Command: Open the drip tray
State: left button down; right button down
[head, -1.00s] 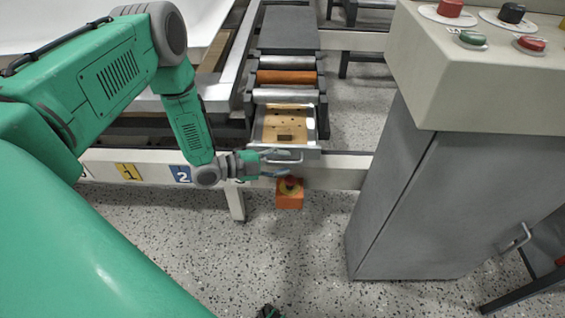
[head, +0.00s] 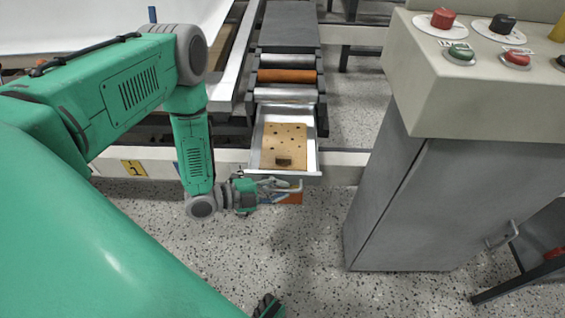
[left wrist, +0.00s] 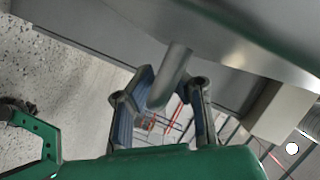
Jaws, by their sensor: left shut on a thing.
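The drip tray (head: 312,155) is a shallow metal drawer below the rollers, pulled part way out towards me. A tan perforated board with a small dark block lies in it. My left gripper (head: 282,188) is at the tray's front, shut on its bar handle (left wrist: 173,76). In the left wrist view, the fingers (left wrist: 160,105) stand on either side of the handle, and the tray's metal front fills the upper right. In the head view the gripper partly covers the handle.
A grey control cabinet (head: 420,200) with several buttons on top stands to the right. A pale frame beam (head: 345,165) runs behind the tray. Speckled floor in front of the tray is clear.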

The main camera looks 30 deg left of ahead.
pick_arm(q)
jog(key=s+d+p, duration=0.2)
jog(key=s+d, duration=0.1)
jog(key=s, duration=0.3)
jog(key=shift+s+d, duration=0.2)
jog(key=shift+d, duration=0.15)
jog(key=shift+f, duration=0.1)
jog(key=c, duration=1.6)
grip_release()
jog(key=v, duration=1.2)
jog(key=shift+w+f, duration=0.1)
